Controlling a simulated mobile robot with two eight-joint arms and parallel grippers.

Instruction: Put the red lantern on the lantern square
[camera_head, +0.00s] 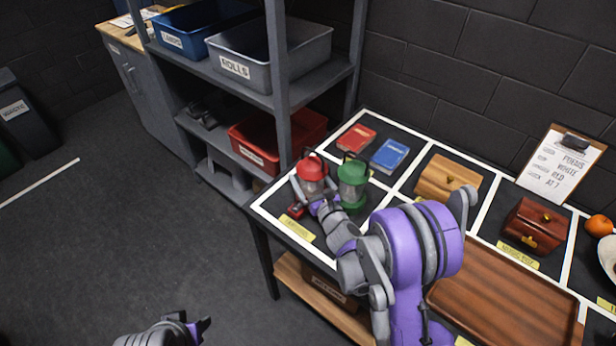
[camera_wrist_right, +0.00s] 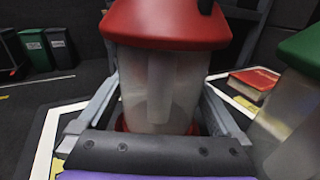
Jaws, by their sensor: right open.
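The red lantern (camera_head: 312,169), with a red cap and clear body, stands at the far left of the table. In the right wrist view the lantern (camera_wrist_right: 165,85) fills the middle. My right gripper (camera_head: 312,192) is open, with a finger on each side of the lantern's lower body; contact cannot be told. A white-lined square with a yellow label (camera_head: 296,228), its text too small to read surely, is at the table's left corner, under my right gripper. My left gripper (camera_head: 192,328) is low at the bottom edge, away from the table; its jaws are unclear.
A green lantern (camera_head: 352,183) stands close right of the red one. Red (camera_head: 357,138) and blue (camera_head: 390,155) books, a light wooden box (camera_head: 447,178), a dark box (camera_head: 534,226) and a wooden tray (camera_head: 510,300) are on the table. A grey shelf (camera_head: 279,60) stands behind left.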

